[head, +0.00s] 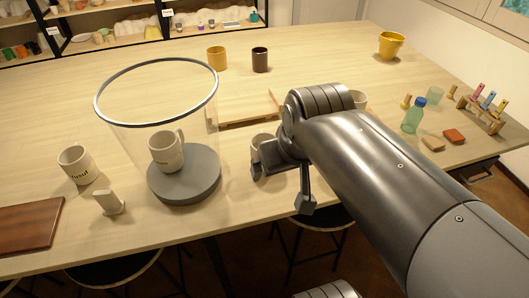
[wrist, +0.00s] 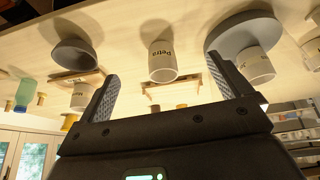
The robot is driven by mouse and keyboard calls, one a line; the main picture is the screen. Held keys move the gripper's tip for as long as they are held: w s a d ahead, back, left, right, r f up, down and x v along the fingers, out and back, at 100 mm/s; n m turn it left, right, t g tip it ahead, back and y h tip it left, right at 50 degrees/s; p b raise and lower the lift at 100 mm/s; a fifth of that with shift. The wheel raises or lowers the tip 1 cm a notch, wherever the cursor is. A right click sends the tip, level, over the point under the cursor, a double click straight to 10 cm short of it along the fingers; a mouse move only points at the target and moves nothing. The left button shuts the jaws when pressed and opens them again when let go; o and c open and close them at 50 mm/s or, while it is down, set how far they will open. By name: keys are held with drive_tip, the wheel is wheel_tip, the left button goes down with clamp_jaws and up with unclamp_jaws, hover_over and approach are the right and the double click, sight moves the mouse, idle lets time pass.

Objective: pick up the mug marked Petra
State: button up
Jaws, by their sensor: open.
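The mug marked Petra (wrist: 162,66) is pale with dark lettering. It shows in the wrist view between my two fingers, beyond their tips, and its name appears upside down there. In the head view a pale mug (head: 262,141) shows partly behind my gripper (head: 281,187); its lettering is hidden there. My gripper is open and empty, in front of that mug. It also shows in the wrist view (wrist: 162,70).
Left of my gripper, a clear cylinder (head: 112,120) stands around a mug (head: 165,152) on a grey disc (head: 200,182). Further left are the Yusuf mug (head: 76,165) and a small pale stand (head: 108,203). A wooden board (head: 240,121) lies behind. A blue-capped bottle (head: 413,118) stands right.

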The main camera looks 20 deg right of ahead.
drive_tip(key=w+n+g, duration=0.3)
drive_tip(key=w+n, duration=0.1)
drive_tip(key=w, duration=0.6)
drive_tip(key=n+g, duration=0.2)
drive_tip(key=n, duration=0.1)
approach(262, 133)
drive_tip(key=s+f, duration=0.2)
drive_tip(key=s, duration=0.1)
drive_tip(key=f, duration=0.5)
drive_tip(key=shift+s+a, duration=0.15)
drive_tip(key=shift+a, duration=0.25)
drive_tip(key=f, duration=0.5)
drive_tip(key=shift+w+d, duration=0.15)
drive_tip(key=shift+w, duration=0.1)
drive_tip(key=c, duration=1.3)
drive_tip(key=shift+o, duration=0.2)
